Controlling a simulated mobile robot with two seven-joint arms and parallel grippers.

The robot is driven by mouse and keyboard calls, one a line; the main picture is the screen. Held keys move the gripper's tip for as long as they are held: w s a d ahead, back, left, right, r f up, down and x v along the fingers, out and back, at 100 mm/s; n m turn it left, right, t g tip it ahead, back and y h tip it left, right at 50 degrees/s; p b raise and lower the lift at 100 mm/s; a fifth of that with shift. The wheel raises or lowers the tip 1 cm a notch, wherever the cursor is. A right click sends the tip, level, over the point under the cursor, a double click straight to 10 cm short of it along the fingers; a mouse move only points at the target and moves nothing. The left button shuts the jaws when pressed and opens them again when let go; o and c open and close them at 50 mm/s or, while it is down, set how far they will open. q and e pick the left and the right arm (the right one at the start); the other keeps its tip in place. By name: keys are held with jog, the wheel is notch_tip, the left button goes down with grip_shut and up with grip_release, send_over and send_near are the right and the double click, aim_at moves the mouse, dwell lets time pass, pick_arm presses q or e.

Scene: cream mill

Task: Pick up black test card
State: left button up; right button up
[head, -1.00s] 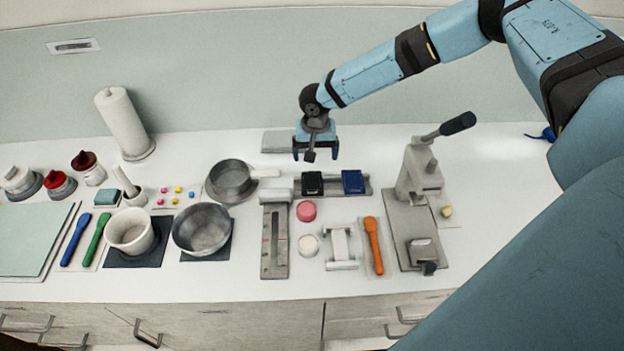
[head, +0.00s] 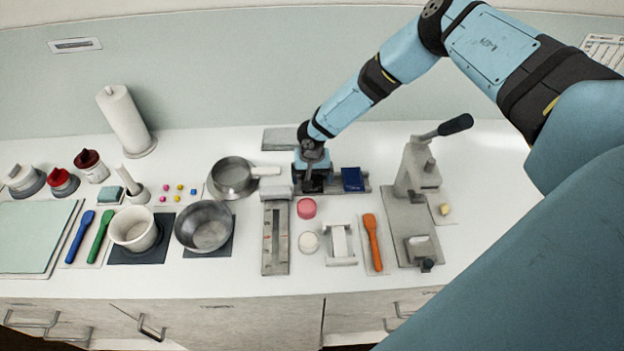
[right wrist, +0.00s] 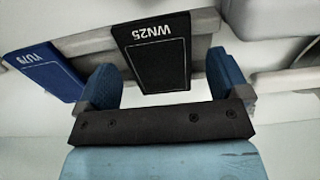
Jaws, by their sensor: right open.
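The black test card (right wrist: 152,58), marked WN25, stands in a grey holder between my right gripper's two open fingers in the right wrist view. Gaps show on both sides of it, so the fingers appear apart from it. My right gripper (right wrist: 165,85) is open. In the head view my right gripper (head: 312,186) is down at the holder and mostly hides the black card. A blue card (head: 352,179) stands just to the right; it also shows in the right wrist view (right wrist: 45,74), marked YU79. My left gripper is not in view.
The grey card holder (head: 367,184) stands behind a pink round lid (head: 306,208) and a white bracket (head: 340,243). A pan (head: 232,178) is to the left, with its handle reaching near the gripper. A lever press (head: 412,185) stands at the right.

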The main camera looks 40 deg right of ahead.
jog(key=c, duration=1)
jog(key=shift+r, duration=0.1)
